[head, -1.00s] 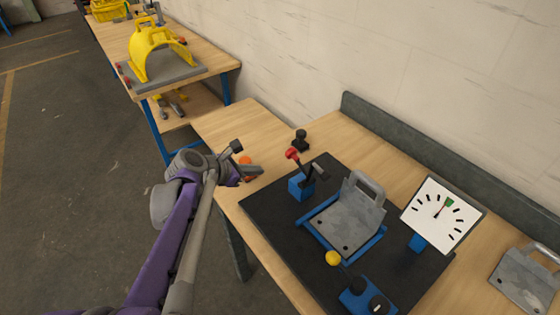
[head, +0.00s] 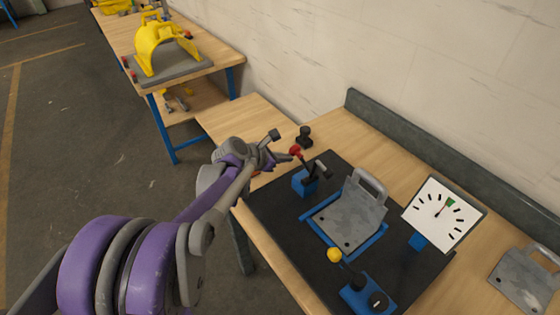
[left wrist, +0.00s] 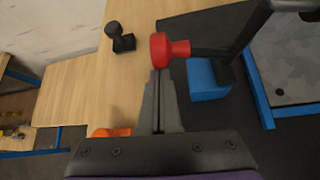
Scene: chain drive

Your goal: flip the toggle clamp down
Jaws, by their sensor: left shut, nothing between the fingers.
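The toggle clamp has a blue base (head: 305,182), a dark lever raised at a tilt, and a red knob (head: 296,151) at the lever's upper left end. It stands at the left of a grey metal plate (head: 350,211) in a blue frame. My left gripper (head: 287,157) is shut and empty, its fingertips close beside the red knob. In the left wrist view the red knob (left wrist: 171,50) is just beyond the tips of the closed fingers (left wrist: 160,75). I cannot tell whether they touch. My right gripper is not in view.
A black knob (head: 304,137) stands behind the clamp. A yellow-ball lever (head: 334,255), a white dial (head: 442,212) and a second metal plate (head: 525,281) are to the right. An orange object (left wrist: 111,132) shows beside the fingers. A black mat (head: 275,215) lies under the fixture.

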